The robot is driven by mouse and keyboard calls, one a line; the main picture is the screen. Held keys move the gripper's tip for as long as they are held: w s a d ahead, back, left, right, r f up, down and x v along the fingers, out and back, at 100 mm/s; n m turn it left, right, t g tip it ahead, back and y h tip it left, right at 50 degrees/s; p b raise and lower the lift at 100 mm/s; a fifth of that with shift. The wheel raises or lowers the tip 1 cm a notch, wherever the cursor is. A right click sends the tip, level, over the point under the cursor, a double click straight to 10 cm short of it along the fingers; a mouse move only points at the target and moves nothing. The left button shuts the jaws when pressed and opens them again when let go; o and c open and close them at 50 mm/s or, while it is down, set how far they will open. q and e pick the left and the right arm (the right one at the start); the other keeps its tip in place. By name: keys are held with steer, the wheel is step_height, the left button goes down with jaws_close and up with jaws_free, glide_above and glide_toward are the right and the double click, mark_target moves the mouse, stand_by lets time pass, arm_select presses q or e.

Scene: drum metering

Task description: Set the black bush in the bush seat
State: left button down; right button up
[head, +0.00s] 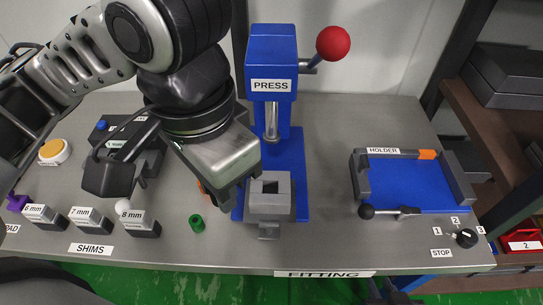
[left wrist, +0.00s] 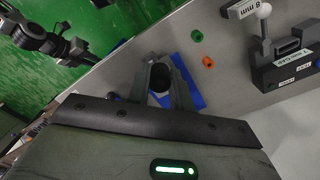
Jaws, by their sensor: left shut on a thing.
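My left gripper (head: 232,192) comes in from the upper left, just left of the press; its body hides its fingertips in the head view. In the left wrist view its fingers (left wrist: 160,92) are shut on the black bush (left wrist: 160,76), a dark round piece. The head view does not show the bush. A grey block with a square opening (head: 285,207) stands on the blue press base, right of the left gripper; I take it as the bush seat. My right gripper (head: 385,291) shows dark and small at the table's front edge, far from the block; its jaws are unclear.
The blue press (head: 271,55) with a red-knobbed lever stands behind the block. A green bush (head: 196,223) and an orange bush (left wrist: 208,62) lie left of it. Several shim blocks (head: 142,226) and a dark white-knobbed device (head: 145,165) are left. A blue holder (head: 420,185) is right.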

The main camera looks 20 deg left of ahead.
arm_select(q)
steer(key=w+f, duration=0.3)
steer(key=w, duration=0.1)
steer(key=w+d+f+b, duration=0.1)
steer(key=w+f, duration=0.2)
steer(key=w+d+f+b, duration=0.1)
steer(key=w+f, duration=0.2)
steer(key=w, duration=0.1)
steer(key=shift+w+d, duration=0.25)
steer(key=shift+w, duration=0.05)
step_height(320, 180, down, 3)
steer(key=shift+w+r, duration=0.15)
steer(key=shift+r, duration=0.05)
steer(key=shift+f, duration=0.4)
arm_select(e)
steer(key=shift+w+f, duration=0.1)
arm_select(q)
steer(key=shift+f, duration=0.1)
